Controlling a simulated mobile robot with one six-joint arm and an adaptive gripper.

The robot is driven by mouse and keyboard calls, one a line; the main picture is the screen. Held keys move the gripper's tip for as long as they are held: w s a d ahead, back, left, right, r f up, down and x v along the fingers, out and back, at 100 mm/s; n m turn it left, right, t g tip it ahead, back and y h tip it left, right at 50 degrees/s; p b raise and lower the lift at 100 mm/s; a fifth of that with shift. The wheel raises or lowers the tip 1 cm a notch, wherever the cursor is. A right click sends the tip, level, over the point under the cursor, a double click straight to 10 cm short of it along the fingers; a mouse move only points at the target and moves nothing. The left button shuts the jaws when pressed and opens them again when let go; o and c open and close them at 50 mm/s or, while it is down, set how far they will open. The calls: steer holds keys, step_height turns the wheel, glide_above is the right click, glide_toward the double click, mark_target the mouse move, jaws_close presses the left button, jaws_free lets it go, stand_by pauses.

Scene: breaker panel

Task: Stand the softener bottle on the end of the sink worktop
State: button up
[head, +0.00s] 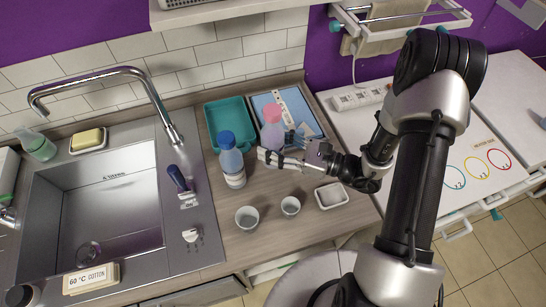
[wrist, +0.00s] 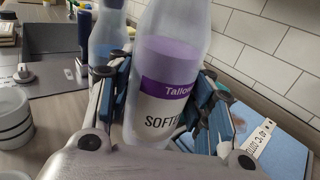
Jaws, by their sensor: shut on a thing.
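The softener bottle (head: 271,132), pale with a pink cap and a purple label band, is near upright between the fingers of my gripper (head: 283,149) in the head view. In the wrist view the softener bottle (wrist: 165,75) fills the middle, its label reading "SOFT…", with finger pads on both sides. My gripper (wrist: 160,110) is shut on it. Its base is hidden by the fingers, so I cannot tell whether it touches the worktop. The sink worktop (head: 262,205) is brown wood, right of the steel sink (head: 95,200).
A blue-capped bottle (head: 231,160) stands close left of my gripper. A teal tray (head: 230,118) and a blue tray with a card (head: 297,103) lie behind. Two cups (head: 247,217) and a small white dish (head: 331,195) are in front. Worktop is bare between them.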

steer(key=shift+f+b, duration=0.65)
steer(key=shift+f, duration=1.7)
steer(key=shift+f, duration=0.1)
steer(key=o, duration=1.3)
steer(key=shift+f, duration=0.1)
